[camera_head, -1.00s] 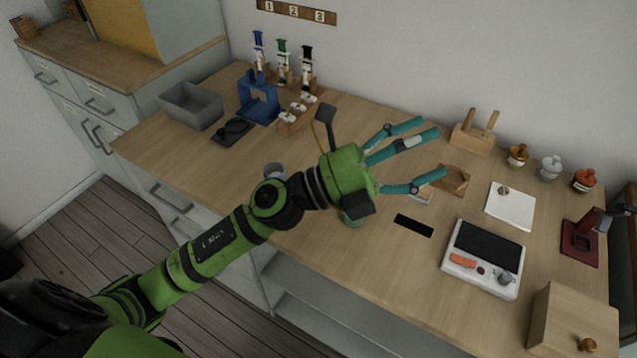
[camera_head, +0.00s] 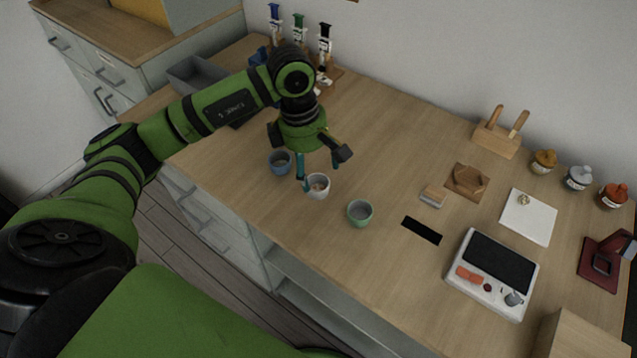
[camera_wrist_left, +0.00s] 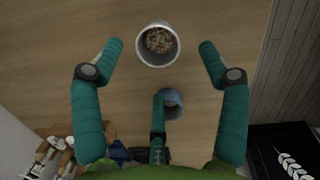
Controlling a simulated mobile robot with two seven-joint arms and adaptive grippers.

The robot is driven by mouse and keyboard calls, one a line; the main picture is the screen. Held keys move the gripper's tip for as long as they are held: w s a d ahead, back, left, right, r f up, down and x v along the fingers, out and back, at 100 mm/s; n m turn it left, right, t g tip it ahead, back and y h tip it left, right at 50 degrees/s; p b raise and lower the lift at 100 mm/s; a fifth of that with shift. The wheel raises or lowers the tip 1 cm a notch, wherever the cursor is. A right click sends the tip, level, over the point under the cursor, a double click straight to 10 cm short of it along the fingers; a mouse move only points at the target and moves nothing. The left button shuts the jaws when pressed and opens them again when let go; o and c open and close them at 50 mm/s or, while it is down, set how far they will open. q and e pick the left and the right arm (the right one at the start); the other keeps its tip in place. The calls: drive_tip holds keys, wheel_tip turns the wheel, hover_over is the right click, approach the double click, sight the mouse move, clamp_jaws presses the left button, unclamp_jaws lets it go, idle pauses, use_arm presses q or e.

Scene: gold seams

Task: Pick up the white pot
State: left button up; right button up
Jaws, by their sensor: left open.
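The white pot (camera_head: 318,187) stands upright on the wooden table in the head view, between a blue pot (camera_head: 279,163) and a green pot (camera_head: 360,212). In the left wrist view the white pot (camera_wrist_left: 158,44) shows from above, with brownish bits inside. My left gripper (camera_head: 319,177) points down over the table at the white pot, its teal fingers spread. In the wrist view its open fingertips (camera_wrist_left: 160,50) are at either side of the pot, with gaps between. A third finger reaches near the blue pot (camera_wrist_left: 172,103). My right gripper is not in view.
A black strip (camera_head: 422,230) and a white device (camera_head: 493,273) lie to the right. A wooden block stand (camera_head: 497,138) and several lidded jars (camera_head: 579,178) stand at the back. A grey bin (camera_head: 190,75) is behind my arm.

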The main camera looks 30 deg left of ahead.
sight(317, 190)
use_arm(q)
drive_tip(key=f, duration=0.3)
drive_tip(key=f+p, duration=0.1)
drive_tip(key=shift+w+d+f, duration=0.2)
drive_tip(key=shift+d, duration=0.15)
drive_tip(key=shift+c, duration=0.4)
drive_tip(key=c, duration=0.8)
drive_tip(key=shift+o, duration=0.2)
